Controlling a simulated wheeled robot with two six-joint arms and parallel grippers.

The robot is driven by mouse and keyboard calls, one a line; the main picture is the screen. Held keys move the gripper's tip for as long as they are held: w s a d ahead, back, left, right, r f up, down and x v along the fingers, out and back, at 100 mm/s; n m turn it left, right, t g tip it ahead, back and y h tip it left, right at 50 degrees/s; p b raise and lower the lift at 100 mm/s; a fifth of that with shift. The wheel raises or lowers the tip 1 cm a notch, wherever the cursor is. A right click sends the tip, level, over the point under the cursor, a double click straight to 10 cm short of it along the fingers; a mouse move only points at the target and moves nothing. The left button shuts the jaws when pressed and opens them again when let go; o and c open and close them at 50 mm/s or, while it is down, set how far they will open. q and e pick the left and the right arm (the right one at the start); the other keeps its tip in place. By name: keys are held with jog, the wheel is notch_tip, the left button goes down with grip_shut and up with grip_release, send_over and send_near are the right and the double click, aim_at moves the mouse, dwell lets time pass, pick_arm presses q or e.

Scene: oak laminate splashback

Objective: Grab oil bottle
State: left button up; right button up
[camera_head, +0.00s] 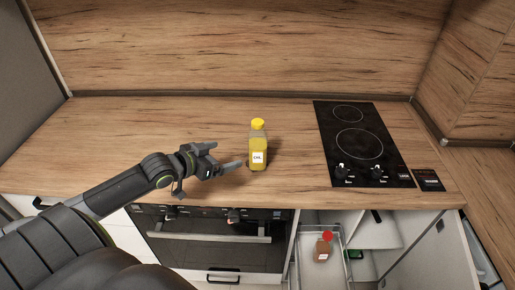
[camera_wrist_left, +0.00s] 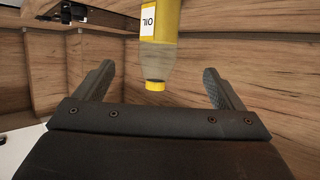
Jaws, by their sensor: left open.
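The oil bottle (camera_head: 258,150) is yellow with a yellow cap and a white label. It stands upright on the wooden worktop, left of the cooktop. My left gripper (camera_head: 229,155) is open and just left of the bottle, with its fingers pointing toward it. In the left wrist view the bottle (camera_wrist_left: 160,55) appears upside down, with its cap between the two spread fingers and apart from both. The top part of that picture cuts off the rest of the bottle. My right gripper is not in view.
A black cooktop (camera_head: 361,143) lies to the right on the worktop (camera_head: 110,130). Below, an open drawer (camera_head: 308,272) holds a red-capped bottle (camera_head: 323,248), beside an open cabinet door. An oven (camera_head: 215,238) sits under the counter. The worktop left of the bottle is clear behind my arm.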

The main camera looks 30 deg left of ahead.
aim_at(250, 148)
pick_arm(q)
jog(key=x, duration=1)
jog(key=shift+w+d+f+p, duration=0.1)
jog(key=shift+w+f+p, duration=0.05)
jog(key=shift+p, duration=0.2)
jog(key=shift+w+d+f+p, duration=0.2)
jog(key=shift+w+p, duration=0.1)
jog(key=shift+w, duration=0.3)
jog(key=shift+f+p+x, duration=0.25)
jog(key=shift+p+x, duration=0.2)
jog(key=shift+x, duration=1.6)
jog(key=shift+s, duration=0.1)
jog(key=c, duration=1.4)
jog(key=shift+r, duration=0.15)
jog(key=shift+c, duration=0.4)
